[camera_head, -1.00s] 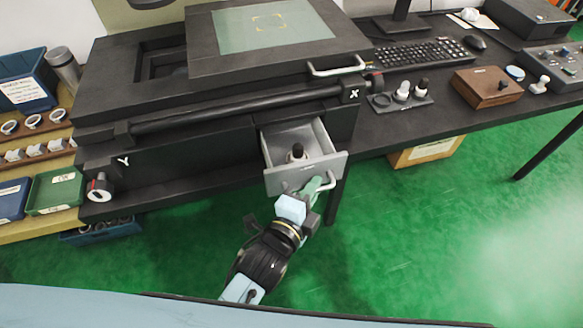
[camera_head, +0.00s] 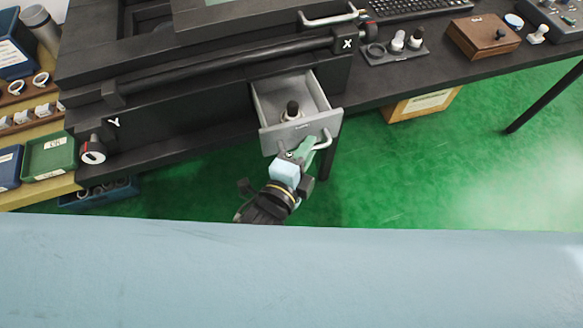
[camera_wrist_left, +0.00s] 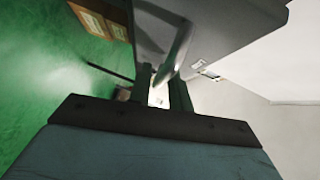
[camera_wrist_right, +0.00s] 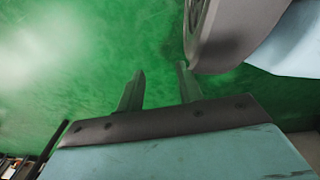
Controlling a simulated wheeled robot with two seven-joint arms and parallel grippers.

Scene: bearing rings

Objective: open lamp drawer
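The lamp drawer (camera_head: 300,133) is a grey drawer under the black machine, standing pulled out with its inside in view. A small dark-topped, light-based item (camera_head: 292,112) stands in it. The drawer has a bar handle (camera_head: 325,141) on its front. My left gripper (camera_head: 303,152) is at this handle, and in the left wrist view the handle (camera_wrist_left: 176,50) runs between the two fingers (camera_wrist_left: 160,82), which look closed on it. My right gripper (camera_wrist_right: 160,80) shows only in its wrist view, with its fingers apart and nothing between them, over the green floor.
The black bench (camera_head: 440,77) carries a wooden box (camera_head: 483,35), a keyboard and a small holder with knobs (camera_head: 398,48). A cardboard box (camera_head: 420,105) is under it. Green (camera_head: 48,155) and blue bins are at the left. The floor right of the drawer is clear.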

